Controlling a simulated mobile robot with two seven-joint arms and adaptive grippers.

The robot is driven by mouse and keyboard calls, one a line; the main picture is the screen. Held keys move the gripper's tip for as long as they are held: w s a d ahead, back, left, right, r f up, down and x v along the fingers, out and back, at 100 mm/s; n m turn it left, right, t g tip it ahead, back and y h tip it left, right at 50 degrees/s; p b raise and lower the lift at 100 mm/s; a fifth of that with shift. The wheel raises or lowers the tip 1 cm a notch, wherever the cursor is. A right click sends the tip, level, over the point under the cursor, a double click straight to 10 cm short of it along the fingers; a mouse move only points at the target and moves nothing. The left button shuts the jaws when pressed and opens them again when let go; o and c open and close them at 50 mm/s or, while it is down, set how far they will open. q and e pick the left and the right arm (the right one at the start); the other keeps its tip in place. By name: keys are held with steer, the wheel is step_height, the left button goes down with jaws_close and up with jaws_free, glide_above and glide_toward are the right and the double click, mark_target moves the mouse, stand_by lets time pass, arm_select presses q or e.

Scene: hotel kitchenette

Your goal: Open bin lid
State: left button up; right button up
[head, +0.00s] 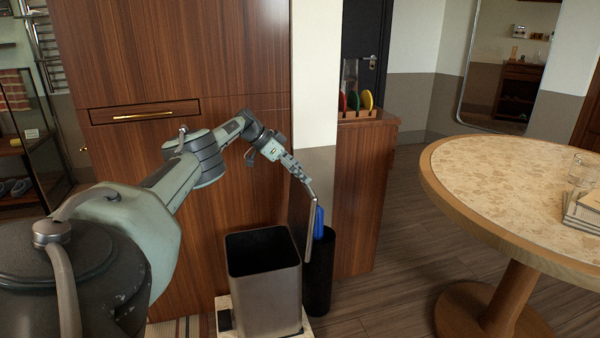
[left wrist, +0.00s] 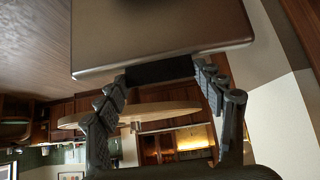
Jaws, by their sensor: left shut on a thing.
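The bin (head: 265,295) is a brushed-metal box with a black rim, low in front of the wooden cabinet. Its top is uncovered and its dark inside shows. The lid (head: 312,225) stands about upright along the bin's right side, seen nearly edge-on. My left gripper (head: 303,179) is at the lid's upper edge. In the left wrist view the lid (left wrist: 160,38) is a smooth metal panel. The two fingers of the gripper (left wrist: 160,84) close on a black tab at its edge. My right gripper is not in view.
A dark cylindrical bin (head: 319,275) with a blue item (head: 319,222) stands just right of the metal bin. A round table (head: 510,185) is at the right. Wood floor (head: 395,300) lies clear between them. The tall cabinet (head: 230,60) rises close behind my left arm.

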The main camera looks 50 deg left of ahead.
arm_select(q)
steer(key=shift+w+r, duration=0.15)
steer(key=shift+r, duration=0.05)
steer(key=o, duration=1.6)
steer(key=shift+c, duration=0.2)
steer(key=shift+o, duration=0.7)
steer(key=shift+f, duration=0.1)
steer(key=v, duration=1.2)
